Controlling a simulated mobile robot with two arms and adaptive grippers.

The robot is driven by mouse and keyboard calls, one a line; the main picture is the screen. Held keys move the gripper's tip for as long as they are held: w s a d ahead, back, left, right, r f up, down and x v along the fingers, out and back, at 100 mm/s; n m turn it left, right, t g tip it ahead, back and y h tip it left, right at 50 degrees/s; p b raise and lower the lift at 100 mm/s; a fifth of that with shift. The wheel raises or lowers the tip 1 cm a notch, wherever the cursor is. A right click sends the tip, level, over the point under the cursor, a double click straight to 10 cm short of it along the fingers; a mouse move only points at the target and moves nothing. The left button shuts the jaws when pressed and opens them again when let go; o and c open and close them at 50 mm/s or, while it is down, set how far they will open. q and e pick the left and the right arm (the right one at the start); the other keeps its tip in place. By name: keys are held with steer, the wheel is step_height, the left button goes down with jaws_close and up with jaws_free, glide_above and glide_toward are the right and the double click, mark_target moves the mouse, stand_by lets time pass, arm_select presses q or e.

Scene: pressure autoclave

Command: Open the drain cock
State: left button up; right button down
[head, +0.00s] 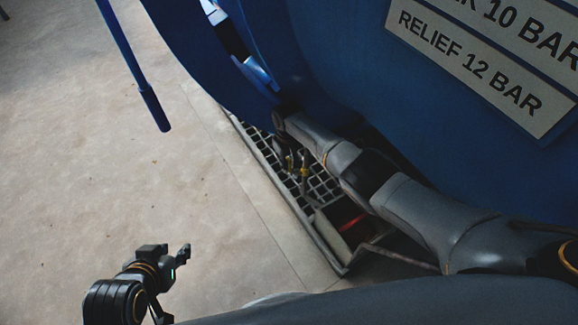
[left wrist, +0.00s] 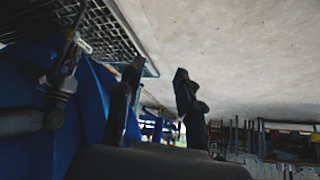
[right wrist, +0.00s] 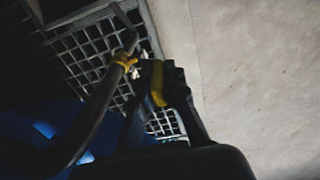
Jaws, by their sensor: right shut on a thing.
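The drain cock is mostly hidden in the head view, low under the blue vessel (head: 345,75). My right gripper (head: 297,170) reaches down there, above the floor grating. In the right wrist view a yellow handle piece (right wrist: 157,85) sits between the fingers of my right gripper (right wrist: 148,72), which is shut on it. The handle's exact angle is hard to tell in the dark. My left gripper (head: 182,258) is off to the left over bare floor, away from the vessel. In the left wrist view its two fingers (left wrist: 155,85) stand apart with nothing between them.
A metal grating (head: 262,150) with a raised rim lies under the vessel. A blue lever (head: 140,75) hangs from the vessel's left side. A pressure plate (head: 485,65) is on the vessel wall. The concrete floor (head: 100,170) at left is clear.

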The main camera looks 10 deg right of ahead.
arm_select(q)
steer(key=shift+w+d+r+t, duration=0.2)
steer(key=shift+w+r+t, duration=0.15)
steer(key=shift+w, duration=0.3)
arm_select(e)
steer(key=c, duration=1.4)
jaws_free()
arm_select(q)
steer(key=shift+f, duration=0.1)
arm_select(e)
steer(key=shift+o, duration=0.2)
